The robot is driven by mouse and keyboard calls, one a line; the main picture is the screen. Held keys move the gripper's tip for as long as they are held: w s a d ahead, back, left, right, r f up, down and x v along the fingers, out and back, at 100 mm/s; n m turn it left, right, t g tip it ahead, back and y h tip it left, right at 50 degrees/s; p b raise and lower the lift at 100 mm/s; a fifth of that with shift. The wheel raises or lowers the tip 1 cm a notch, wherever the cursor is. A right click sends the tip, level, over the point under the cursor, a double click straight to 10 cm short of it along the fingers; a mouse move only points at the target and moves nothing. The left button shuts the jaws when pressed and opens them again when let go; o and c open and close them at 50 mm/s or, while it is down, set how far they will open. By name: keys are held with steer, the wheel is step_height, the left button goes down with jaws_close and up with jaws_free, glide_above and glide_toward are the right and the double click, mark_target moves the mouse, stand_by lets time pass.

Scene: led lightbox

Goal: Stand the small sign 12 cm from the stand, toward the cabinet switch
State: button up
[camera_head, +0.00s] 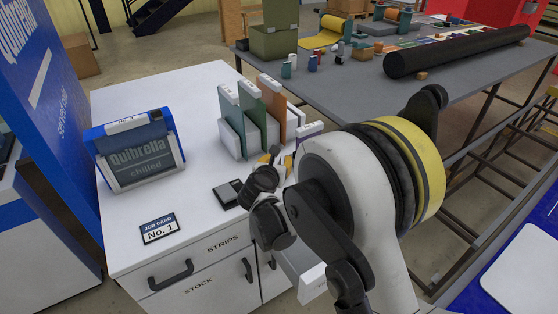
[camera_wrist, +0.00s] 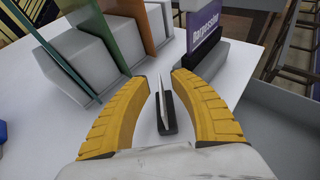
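A small thin pale plate in a black foot (camera_wrist: 168,112) stands upright, seen nearly edge-on in the wrist view; it looks like the small sign. My gripper (camera_wrist: 158,76) is open around it, with a gap at each finger. In the head view my gripper (camera_head: 272,160) is low over the right part of the white cabinet top, and the plate is hidden there. A purple sign (camera_wrist: 204,38) in a black stand (camera_wrist: 205,65) is just beyond my fingers; its top shows in the head view (camera_head: 309,130). A flat dark piece (camera_head: 227,194) lies left of my gripper; I cannot tell if it is the switch.
A rack with coloured upright panels (camera_head: 244,108) stands behind my gripper. A grey worktable (camera_head: 335,90) stands behind. The front middle top is clear.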

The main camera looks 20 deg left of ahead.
steer(key=shift+r+p, duration=0.35)
steer(key=a+p+v, duration=0.1)
steer(key=p+v, duration=0.2)
steer(key=v, duration=0.8)
steer(key=shift+s+d, duration=0.4)
steer(key=shift+d, duration=0.1)
